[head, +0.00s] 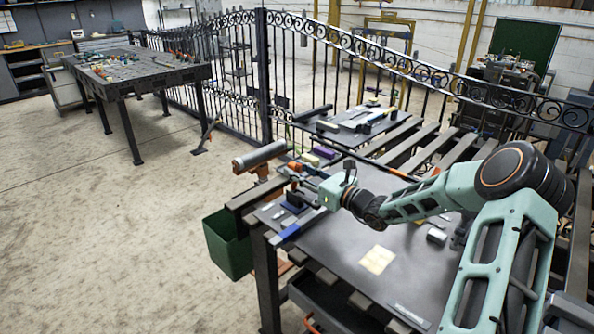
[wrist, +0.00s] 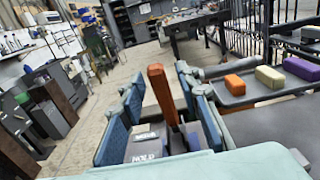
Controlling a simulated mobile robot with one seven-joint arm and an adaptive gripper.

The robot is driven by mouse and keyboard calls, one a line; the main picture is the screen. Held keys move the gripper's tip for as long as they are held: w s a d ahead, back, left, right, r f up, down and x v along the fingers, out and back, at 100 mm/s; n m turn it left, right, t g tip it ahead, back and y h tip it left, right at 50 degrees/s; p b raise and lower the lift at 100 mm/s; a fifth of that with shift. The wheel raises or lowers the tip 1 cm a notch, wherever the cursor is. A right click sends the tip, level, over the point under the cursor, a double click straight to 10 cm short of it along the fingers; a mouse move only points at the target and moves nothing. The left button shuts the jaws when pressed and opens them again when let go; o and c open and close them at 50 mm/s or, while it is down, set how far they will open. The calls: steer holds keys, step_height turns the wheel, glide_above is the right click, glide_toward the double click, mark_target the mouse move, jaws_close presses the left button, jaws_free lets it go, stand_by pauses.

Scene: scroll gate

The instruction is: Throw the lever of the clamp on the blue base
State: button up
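In the wrist view a red-brown upright lever (wrist: 161,95) stands between the two blue-padded fingers of my gripper (wrist: 160,100). Floor shows between the lever and the fingers, so my gripper looks open around it, not shut on it. Below the lever is a grey part with a label reading "HOLD" (wrist: 146,157). The clamp's base is largely hidden behind the fingers, and I cannot make out its colour there. In the head view my gripper (head: 300,180) is at the left end of the near table; the lever is not clear there. A blue strip (head: 298,226) lies at that table's edge.
Orange (wrist: 238,84), beige (wrist: 269,77) and purple (wrist: 301,69) blocks sit to the right of my gripper. A grey cylinder on a stand (head: 260,156) is beside the near table (head: 350,265). A green bin (head: 228,245) hangs at its left. A scroll gate (head: 300,75) stands behind.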

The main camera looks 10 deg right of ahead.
steer(key=shift+w+a, duration=0.2)
steer(key=shift+w, duration=0.1)
jaws_close()
